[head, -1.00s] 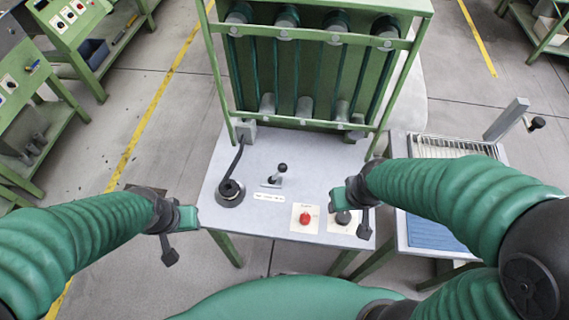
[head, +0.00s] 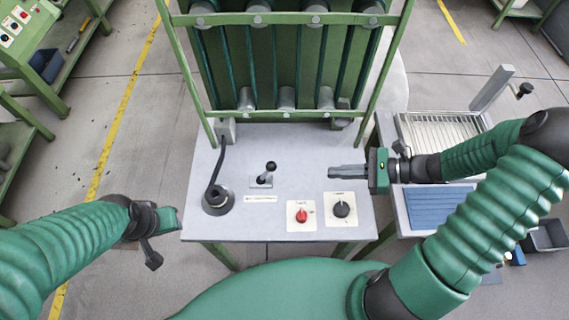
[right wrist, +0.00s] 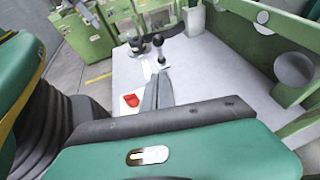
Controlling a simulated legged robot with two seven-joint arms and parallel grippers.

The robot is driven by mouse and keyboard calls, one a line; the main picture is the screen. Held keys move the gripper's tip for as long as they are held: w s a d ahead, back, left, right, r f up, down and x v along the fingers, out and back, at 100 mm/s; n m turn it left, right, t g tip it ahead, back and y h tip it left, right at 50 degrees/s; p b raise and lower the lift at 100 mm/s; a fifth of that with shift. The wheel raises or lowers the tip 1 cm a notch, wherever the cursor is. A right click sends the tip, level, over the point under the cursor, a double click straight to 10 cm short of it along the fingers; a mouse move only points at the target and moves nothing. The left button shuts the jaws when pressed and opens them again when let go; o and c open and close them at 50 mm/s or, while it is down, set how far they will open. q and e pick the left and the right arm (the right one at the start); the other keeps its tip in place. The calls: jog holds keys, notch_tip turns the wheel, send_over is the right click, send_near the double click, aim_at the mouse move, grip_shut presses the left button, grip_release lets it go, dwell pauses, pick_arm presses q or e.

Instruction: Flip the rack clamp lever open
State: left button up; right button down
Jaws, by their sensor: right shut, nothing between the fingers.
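A small lever (head: 266,172) with a black ball knob stands tilted on a plate in the middle of the grey table. A longer black lever (head: 219,165) runs from a round dark base (head: 218,202) at the left towards the rack's foot. I cannot tell for sure which one is the rack clamp lever. My right gripper (head: 331,171) is shut and empty, pointing left, apart from and to the right of the small lever. In the right wrist view its fingers (right wrist: 158,90) point towards a lever knob (right wrist: 160,59). My left gripper (head: 174,219) hangs off the table's left edge; its jaws are unclear.
A green rack (head: 288,60) with several cylinders stands at the table's back. A red button (head: 301,215) and black knob (head: 342,209) sit at the front edge. A side table with a wire tray (head: 440,135) and blue mat (head: 440,206) is at the right.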

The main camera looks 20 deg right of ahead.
jog(key=shift+w+d, duration=0.15)
jog(key=b, duration=0.1)
send_near(266, 173)
jog(key=shift+w+a+f, duration=0.25)
jog(key=shift+w+a, duration=0.75)
jog(key=shift+a, duration=0.15)
